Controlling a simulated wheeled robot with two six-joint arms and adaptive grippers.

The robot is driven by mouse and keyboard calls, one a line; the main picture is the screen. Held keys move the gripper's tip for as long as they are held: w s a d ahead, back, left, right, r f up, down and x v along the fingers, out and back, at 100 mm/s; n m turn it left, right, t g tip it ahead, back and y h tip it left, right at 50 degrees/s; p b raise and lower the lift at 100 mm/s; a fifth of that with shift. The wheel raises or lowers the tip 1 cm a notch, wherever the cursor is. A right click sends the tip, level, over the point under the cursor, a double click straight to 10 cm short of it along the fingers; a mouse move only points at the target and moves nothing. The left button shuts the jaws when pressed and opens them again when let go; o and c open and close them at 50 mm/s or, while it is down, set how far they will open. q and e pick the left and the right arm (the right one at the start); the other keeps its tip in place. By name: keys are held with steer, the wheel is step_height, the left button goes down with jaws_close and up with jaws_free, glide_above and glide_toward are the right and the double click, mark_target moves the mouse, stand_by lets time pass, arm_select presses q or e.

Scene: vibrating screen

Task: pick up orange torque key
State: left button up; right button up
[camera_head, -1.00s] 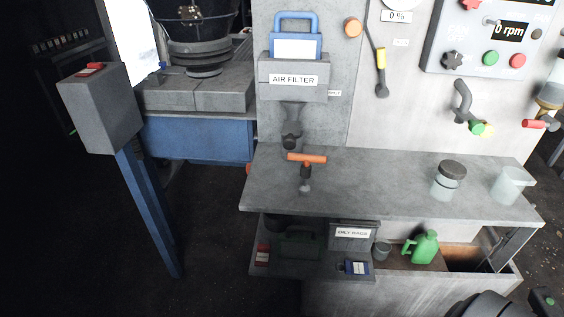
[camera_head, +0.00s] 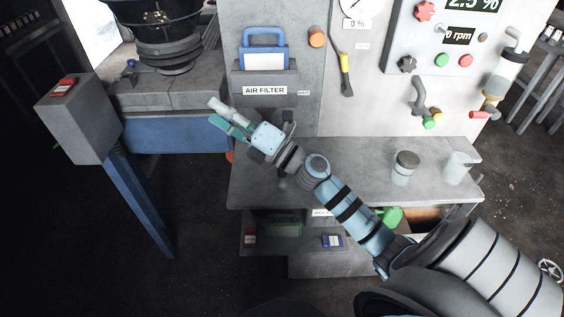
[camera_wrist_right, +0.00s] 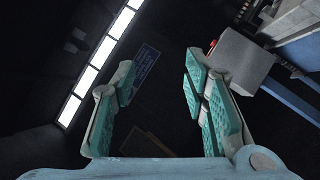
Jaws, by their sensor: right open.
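The orange torque key does not show in either view now. In the head view my right arm and gripper cover the part of the grey shelf (camera_head: 340,190) where it stood a second ago. My right gripper (camera_head: 222,115) is above and in front of the shelf's left end, pointing up and to the left. In the right wrist view the teal-padded fingers of the gripper (camera_wrist_right: 158,85) are spread apart with nothing between them. My left gripper is not in view.
A grey box on a blue post (camera_head: 75,120) stands to the left, also showing in the wrist view (camera_wrist_right: 240,62). An air filter holder (camera_head: 264,85) is on the panel behind. A dark-lidded jar (camera_head: 404,168) and a clear beaker (camera_head: 458,168) stand at the shelf's right.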

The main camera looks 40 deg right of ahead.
steer(key=a+n+g+y, duration=0.35)
steer(key=n+g, duration=0.35)
steer(key=n, duration=0.4)
steer(key=n+g+h+b, duration=0.6)
steer(key=g+h, duration=0.4)
glide_above(282, 174)
steer(key=d, duration=0.2)
steer(key=f, duration=0.9)
steer(key=s+f, duration=0.1)
steer(key=f, duration=0.4)
steer(key=shift+d+f, duration=0.1)
steer(key=shift+d, duration=0.1)
steer(key=shift+y, duration=0.25)
steer(key=p+x, duration=0.1)
steer(key=x, duration=0.5)
steer(key=shift+w+d+f, duration=0.15)
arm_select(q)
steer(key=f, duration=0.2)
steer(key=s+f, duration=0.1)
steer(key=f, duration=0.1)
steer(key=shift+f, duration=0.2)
arm_select(e)
jaws_close()
